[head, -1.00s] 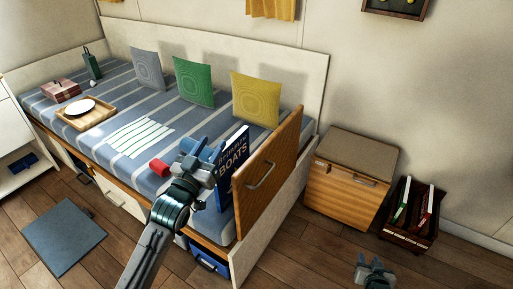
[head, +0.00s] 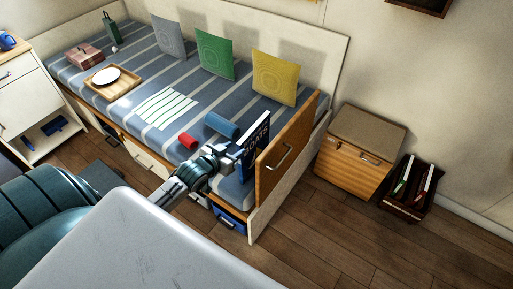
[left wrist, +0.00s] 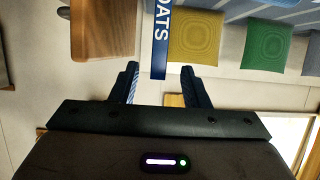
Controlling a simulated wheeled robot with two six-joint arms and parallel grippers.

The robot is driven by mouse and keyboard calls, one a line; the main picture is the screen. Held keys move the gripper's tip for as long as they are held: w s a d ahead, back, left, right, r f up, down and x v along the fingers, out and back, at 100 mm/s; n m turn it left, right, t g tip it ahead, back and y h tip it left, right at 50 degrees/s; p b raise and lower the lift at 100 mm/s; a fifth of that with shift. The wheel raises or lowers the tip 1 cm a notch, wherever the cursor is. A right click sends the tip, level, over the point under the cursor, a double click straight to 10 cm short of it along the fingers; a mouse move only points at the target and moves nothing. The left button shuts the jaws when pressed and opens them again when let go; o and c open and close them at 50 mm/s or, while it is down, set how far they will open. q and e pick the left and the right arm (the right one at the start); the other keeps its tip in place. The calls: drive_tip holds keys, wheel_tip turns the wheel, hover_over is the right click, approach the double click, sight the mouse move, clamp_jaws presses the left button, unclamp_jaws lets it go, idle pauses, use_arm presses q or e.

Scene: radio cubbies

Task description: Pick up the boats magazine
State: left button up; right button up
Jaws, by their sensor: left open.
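The boats magazine (head: 256,141), dark blue with pale lettering, stands upright at the near right end of the striped bed, beside the wooden end panel (head: 286,150). My left gripper (head: 232,155) is at its left edge in the head view, with the fingers partly hard to make out. In the left wrist view, the magazine (left wrist: 161,40) appears as a narrow blue strip lined up with the gap between the open fingers (left wrist: 160,80). I cannot tell whether its edge is inside the gap. My right gripper is not in view.
A yellow cushion (head: 275,78) stands behind. A wooden cabinet (head: 345,165) and a dark crate (head: 405,207) stand on the floor to the right.

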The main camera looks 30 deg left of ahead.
sight(246, 142)
use_arm(q)
drive_tip(key=x, duration=0.8)
drive_tip(key=shift+s, duration=0.1)
drive_tip(key=shift+r, duration=0.1)
clamp_jaws()
